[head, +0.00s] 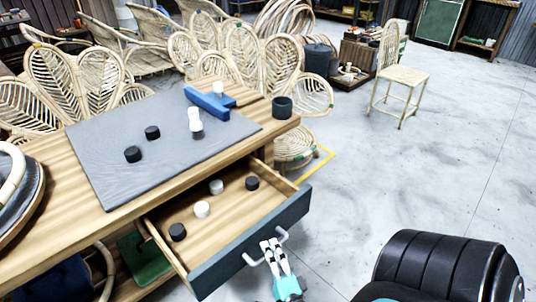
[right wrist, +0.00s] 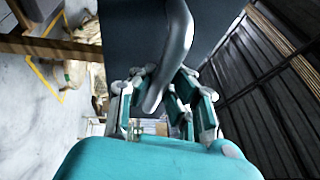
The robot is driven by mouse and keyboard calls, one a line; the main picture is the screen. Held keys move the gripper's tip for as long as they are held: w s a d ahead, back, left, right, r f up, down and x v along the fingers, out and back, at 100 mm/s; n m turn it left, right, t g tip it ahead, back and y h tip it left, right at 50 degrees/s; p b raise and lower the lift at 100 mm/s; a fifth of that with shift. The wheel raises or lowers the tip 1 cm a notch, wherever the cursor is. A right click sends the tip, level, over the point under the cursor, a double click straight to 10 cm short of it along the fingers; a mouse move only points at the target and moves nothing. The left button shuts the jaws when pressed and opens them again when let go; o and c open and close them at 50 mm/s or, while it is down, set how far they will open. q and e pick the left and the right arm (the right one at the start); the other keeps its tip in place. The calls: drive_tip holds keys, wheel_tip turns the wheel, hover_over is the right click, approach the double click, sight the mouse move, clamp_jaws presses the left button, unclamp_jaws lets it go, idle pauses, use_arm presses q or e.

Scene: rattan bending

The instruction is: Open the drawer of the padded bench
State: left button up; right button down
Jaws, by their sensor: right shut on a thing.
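The wooden bench (head: 35,215) carries a grey pad (head: 105,180) on its top. Its drawer (head: 245,208) stands pulled well out, with black and white cylinders lying inside. The dark drawer front (head: 220,268) has a pale bar handle (head: 283,232). My right gripper (head: 270,244) is at the handle, in front of the drawer. In the right wrist view the handle (right wrist: 178,45) runs down between the fingers of my right gripper (right wrist: 158,100), which is shut on it. My left gripper is not in view.
On the pad are black cylinders (head: 133,154), a white one (head: 195,115) and a blue tool (head: 208,104). A dark cup (head: 282,107) stands at the bench's far right corner. Rattan chairs (head: 205,55) crowd behind. The floor (head: 410,165) to the right is open.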

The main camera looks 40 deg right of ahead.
drive_tip(key=shift+a+f, duration=0.1)
drive_tip(key=shift+f, duration=0.1)
drive_tip(key=c, duration=1.3)
unclamp_jaws()
drive_tip(key=shift+r, duration=0.1)
drive_tip(key=v, duration=1.2)
